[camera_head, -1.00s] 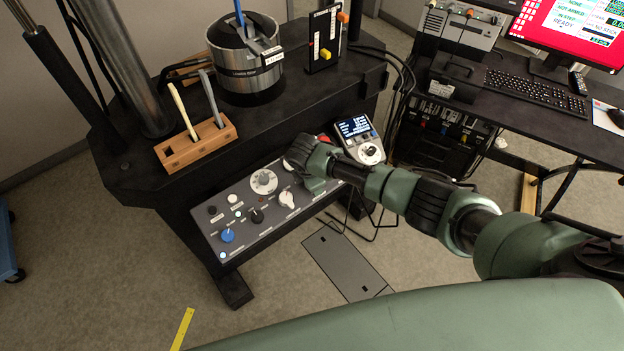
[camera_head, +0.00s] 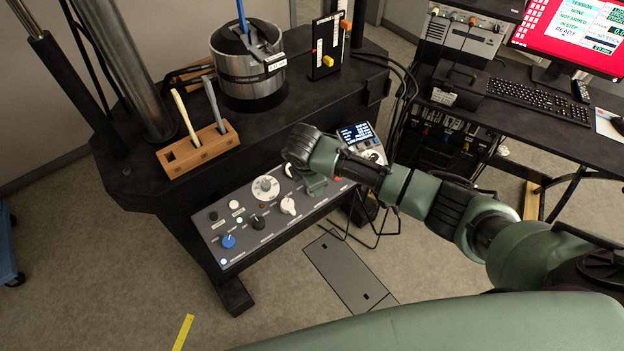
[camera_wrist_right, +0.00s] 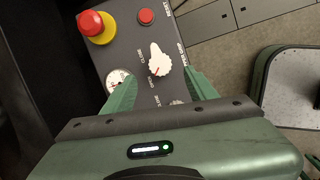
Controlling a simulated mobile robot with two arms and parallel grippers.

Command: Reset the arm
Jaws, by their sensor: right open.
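My right gripper (camera_head: 310,186) hangs over the right part of the grey control panel (camera_head: 247,226) on the front of the black frame. In the right wrist view my right gripper (camera_wrist_right: 162,90) is open and empty, its two green fingers well apart. A white pointer knob (camera_wrist_right: 159,62) shows just beyond the gap between the fingertips. A round gauge (camera_wrist_right: 117,79) is beside the left finger. A red mushroom button on a yellow base (camera_wrist_right: 97,27) and a small red button (camera_wrist_right: 146,16) are farther up the panel. My left gripper is not in view.
A wooden block (camera_head: 198,150) with two upright tools and a metal cylinder (camera_head: 248,72) stand on the black frame. A desk with a keyboard (camera_head: 538,98) is at right. Cables hang between them.

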